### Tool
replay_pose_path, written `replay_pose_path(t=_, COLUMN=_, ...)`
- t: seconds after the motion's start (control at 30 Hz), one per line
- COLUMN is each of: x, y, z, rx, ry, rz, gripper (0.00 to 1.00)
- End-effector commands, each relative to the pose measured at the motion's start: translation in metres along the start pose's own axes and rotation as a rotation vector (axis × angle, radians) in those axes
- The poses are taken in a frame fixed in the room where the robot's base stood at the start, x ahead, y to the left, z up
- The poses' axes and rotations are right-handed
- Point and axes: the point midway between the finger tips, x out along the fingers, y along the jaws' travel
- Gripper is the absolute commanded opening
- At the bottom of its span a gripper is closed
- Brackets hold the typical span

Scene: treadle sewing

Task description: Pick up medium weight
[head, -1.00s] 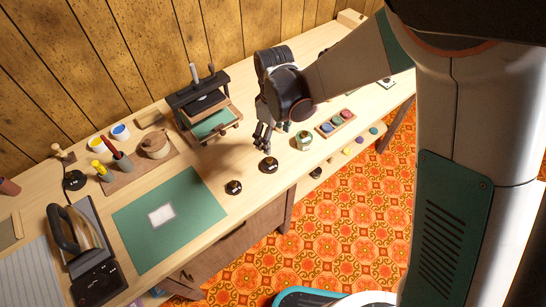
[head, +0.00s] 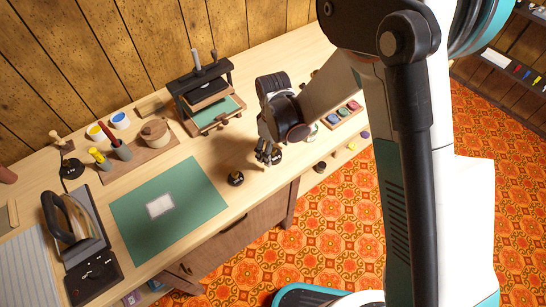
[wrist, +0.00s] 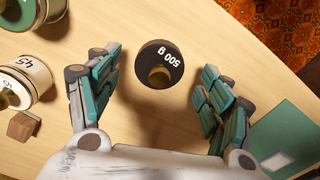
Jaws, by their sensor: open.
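My gripper (wrist: 161,62) is open, with one finger on each side of the weight and a gap on both sides. In the head view my gripper (head: 267,156) points down close above the table.
The green mat (head: 190,230) lies left of the weights. A press (head: 200,88) stands behind my gripper. Containers labelled "45" (wrist: 28,72) and a small wooden block (wrist: 22,126) are at the left in the wrist view. The table's front edge is close to the weights.

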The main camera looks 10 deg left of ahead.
Motion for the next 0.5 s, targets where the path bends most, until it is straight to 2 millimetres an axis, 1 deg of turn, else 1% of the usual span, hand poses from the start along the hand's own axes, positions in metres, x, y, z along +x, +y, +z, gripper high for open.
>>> replay_pose_path(t=0.03, x=0.012, y=0.000, z=-0.001, rx=0.000, ry=0.000, rz=0.000, gripper=0.73)
replay_pose_path(t=0.13, x=0.021, y=0.000, z=0.000, rx=0.000, ry=0.000, rz=0.000, gripper=0.73)
replay_pose_path(t=0.37, x=0.022, y=0.000, z=0.000, rx=0.001, ry=0.000, rz=0.000, gripper=0.73)
replay_pose_path(t=0.4, x=0.022, y=0.000, z=0.000, rx=0.001, ry=0.000, rz=0.000, gripper=0.68)
replay_pose_path(t=0.43, x=0.022, y=0.000, z=0.000, rx=0.001, ry=0.000, rz=0.000, gripper=0.61)
replay_pose_path(t=0.47, x=0.022, y=0.000, z=0.000, rx=0.001, ry=0.000, rz=0.000, gripper=0.55)
replay_pose_path(t=0.5, x=0.022, y=0.000, z=0.000, rx=0.001, ry=0.000, rz=0.000, gripper=0.46)
